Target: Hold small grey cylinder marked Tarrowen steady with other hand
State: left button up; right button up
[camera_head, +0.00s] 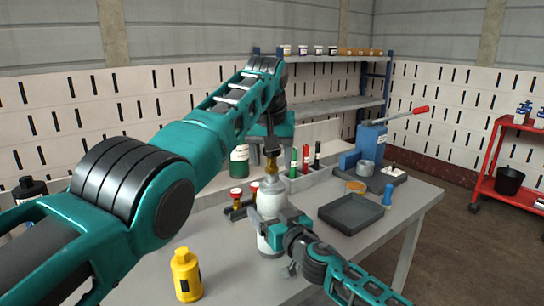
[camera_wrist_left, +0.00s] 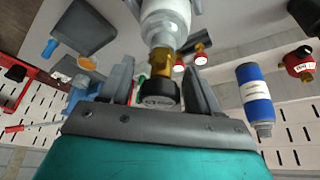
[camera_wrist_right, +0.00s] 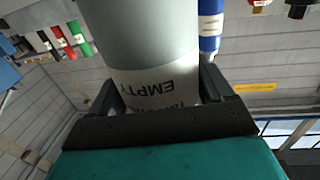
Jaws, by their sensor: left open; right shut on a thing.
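The small grey cylinder (camera_head: 268,205) is upright with a brass valve (camera_head: 271,166) on top. In the right wrist view it has a white label (camera_wrist_right: 160,85) reading "EMPTY" upside down; the name line is mostly hidden. My right gripper (camera_head: 274,228) is shut around its body, one finger on each side. I cannot tell whether its base touches the table. My left gripper (camera_head: 271,148) is open above the cylinder. In the left wrist view the valve's black knob (camera_wrist_left: 160,95) lies between the open fingers, with gaps at both sides.
A blue lever machine (camera_head: 371,140) stands at back right. The front middle is clear.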

pick_arm(q)
jog(key=m+h, duration=0.1)
jog(key=m, duration=0.2)
jog(key=m+h, duration=0.1)
jog(key=m, duration=0.2)
jog(key=shift+g, duration=0.4)
dwell(0.3)
grip_shut()
jog(key=shift+o, duration=0.8)
grip_release()
jog(key=shift+r, duration=0.1)
jog(key=v, duration=1.1)
jog(key=shift+a+r, duration=0.2)
jog(key=shift+r, duration=0.1)
jog(key=shift+s+r, duration=0.1)
jog(key=shift+c, duration=0.2)
